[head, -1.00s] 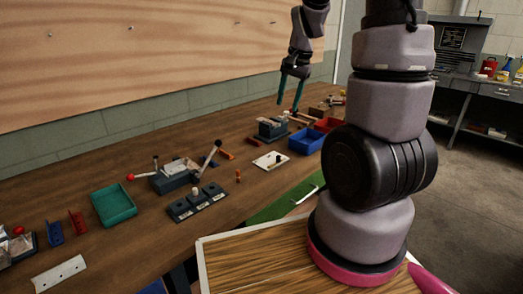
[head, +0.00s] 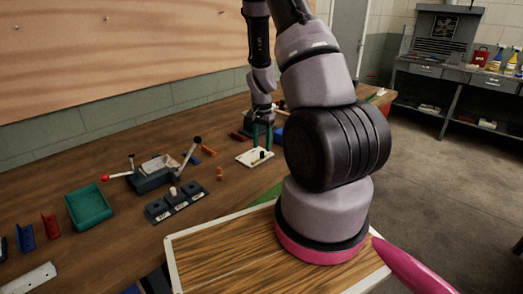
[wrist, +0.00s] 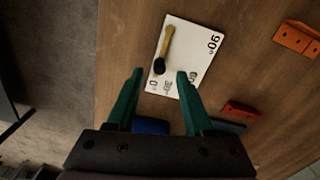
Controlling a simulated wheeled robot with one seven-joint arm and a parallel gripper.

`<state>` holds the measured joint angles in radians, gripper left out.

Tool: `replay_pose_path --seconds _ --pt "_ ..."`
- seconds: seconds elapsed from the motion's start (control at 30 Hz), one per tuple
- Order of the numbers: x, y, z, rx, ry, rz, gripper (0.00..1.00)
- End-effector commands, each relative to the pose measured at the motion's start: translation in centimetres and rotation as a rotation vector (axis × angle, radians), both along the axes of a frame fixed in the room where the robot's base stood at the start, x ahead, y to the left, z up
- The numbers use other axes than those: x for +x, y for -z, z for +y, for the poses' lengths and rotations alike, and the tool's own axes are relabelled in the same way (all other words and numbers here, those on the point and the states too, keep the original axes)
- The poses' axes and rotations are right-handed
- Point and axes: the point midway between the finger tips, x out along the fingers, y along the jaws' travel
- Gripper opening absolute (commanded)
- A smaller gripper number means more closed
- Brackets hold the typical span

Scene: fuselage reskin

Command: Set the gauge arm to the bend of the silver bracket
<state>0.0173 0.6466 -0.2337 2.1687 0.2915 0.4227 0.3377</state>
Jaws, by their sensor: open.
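The gauge is a white plate (wrist: 198,62) with printed angle marks, including 90. Its yellow arm (wrist: 167,42) has a dark knob (wrist: 159,66) at the end nearer my gripper. In the head view the gauge plate (head: 246,158) lies on the bench. My gripper (wrist: 160,74) is open, with green fingers on either side of the knob in the picture; contact cannot be told. In the head view my gripper (head: 262,140) is just above the plate. A pale metal strip with holes (head: 28,280) lies at bottom left; whether it is the silver bracket I cannot tell.
An orange bracket (wrist: 296,40) and a red bracket (wrist: 241,110) lie near the gauge. A blue tray (wrist: 150,127) is partly hidden behind my gripper. A clamp fixture (head: 152,178), a dark block (head: 175,205) and a green tray (head: 89,210) stand left along the bench.

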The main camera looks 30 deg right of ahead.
Motion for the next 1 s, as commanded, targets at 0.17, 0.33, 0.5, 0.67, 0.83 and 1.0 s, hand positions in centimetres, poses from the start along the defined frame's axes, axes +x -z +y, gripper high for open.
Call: replay_pose_path --seconds 0.17,0.33,0.5,0.67,0.83,1.0 --pt "0.0 2.3 0.0 0.000 0.000 0.001 0.52" --pt "0.0 3.0 0.0 0.001 0.000 -0.001 0.52" --pt "0.0 3.0 0.0 0.001 0.000 -0.001 0.52" --pt "0.0 3.0 0.0 0.001 0.000 -0.001 0.14" --pt "0.0 3.0 0.0 0.001 0.000 -0.001 0.00" --pt "0.0 3.0 0.0 0.001 0.000 -0.001 0.00"
